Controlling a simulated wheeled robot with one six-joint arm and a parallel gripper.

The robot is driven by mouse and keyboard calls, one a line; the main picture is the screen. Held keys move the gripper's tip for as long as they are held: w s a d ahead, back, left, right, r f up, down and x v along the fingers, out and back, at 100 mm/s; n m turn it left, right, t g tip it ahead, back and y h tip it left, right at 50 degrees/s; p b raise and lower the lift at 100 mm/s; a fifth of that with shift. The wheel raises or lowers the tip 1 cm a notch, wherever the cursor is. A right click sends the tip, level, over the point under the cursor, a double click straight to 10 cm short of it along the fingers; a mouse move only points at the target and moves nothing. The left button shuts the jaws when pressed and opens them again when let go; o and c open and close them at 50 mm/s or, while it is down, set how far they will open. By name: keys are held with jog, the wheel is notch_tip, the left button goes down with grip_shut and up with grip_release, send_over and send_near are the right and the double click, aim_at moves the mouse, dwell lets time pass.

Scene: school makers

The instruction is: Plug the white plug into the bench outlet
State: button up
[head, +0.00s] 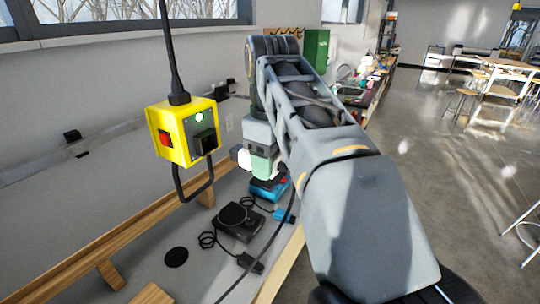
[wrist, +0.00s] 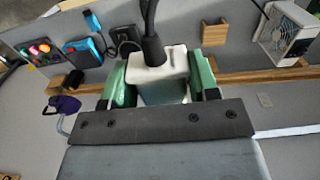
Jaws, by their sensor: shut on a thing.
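My gripper (head: 260,165) has pale green fingers and is shut on the white plug (head: 241,157), above the bench. In the wrist view the white plug (wrist: 158,66) sits between both green fingers, with dark cables rising from its top. Its prongs are not visible. A yellow box (head: 186,131) hangs to the left of my gripper, with a red switch, a lit green light and a black fitting. A pale plate, perhaps an outlet (head: 229,122), is on the wall behind; I cannot tell whether it is the bench outlet. The plug appears apart from both.
On the bench lie a black device (head: 238,221) with a cable and a blue device (head: 268,188). A wooden rail (head: 110,235) runs along the bench.

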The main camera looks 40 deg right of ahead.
aim_at(235, 148)
jog(key=shift+w+a+p, duration=0.15)
jog(key=shift+w+a, duration=0.25)
jog(key=shift+w, duration=0.55)
jog(key=shift+w+a+p, duration=0.2)
jog(key=shift+w+a, duration=0.25)
jog(key=shift+w, duration=0.5)
jog(key=shift+w+a+p, duration=0.15)
jog(key=shift+w+a, duration=0.25)
jog(key=shift+w, duration=0.55)
jog(key=shift+w+a, duration=0.3)
jog(key=shift+w, duration=0.3)
jog(key=shift+w+a, duration=0.25)
jog(key=shift+w, duration=0.3)
jog(key=o, duration=1.1)
